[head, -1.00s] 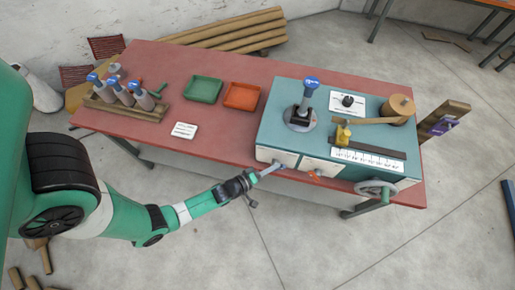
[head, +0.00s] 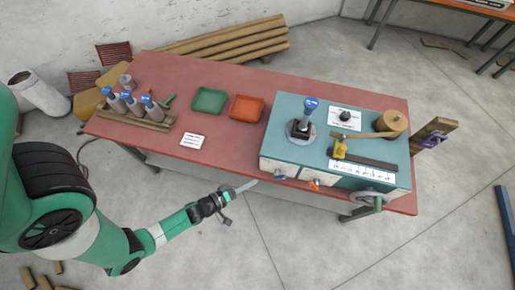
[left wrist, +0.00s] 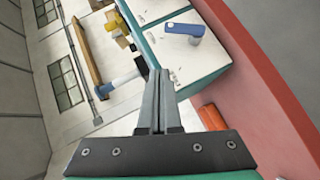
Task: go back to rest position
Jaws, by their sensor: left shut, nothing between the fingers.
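My left gripper (head: 247,186) is shut and empty in front of the table's near edge, left of the winder. In the left wrist view its closed fingers (left wrist: 158,78) point toward the winder's front. The teal-topped spiral winder (head: 285,145) stands on the right part of the table. Its white front carries a blue lever (head: 280,175), which also shows in the left wrist view (left wrist: 184,29), and an orange one (head: 315,183). A gap shows between my fingertips and the blue lever. My right gripper is not in view.
The red table (head: 215,158) holds a green tray (head: 209,100), an orange tray (head: 246,108), a white card (head: 193,140) and a wooden rack (head: 150,121) with blue-capped tools. A handwheel (head: 372,199) sits at the winder's front right. The floor before the table is clear.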

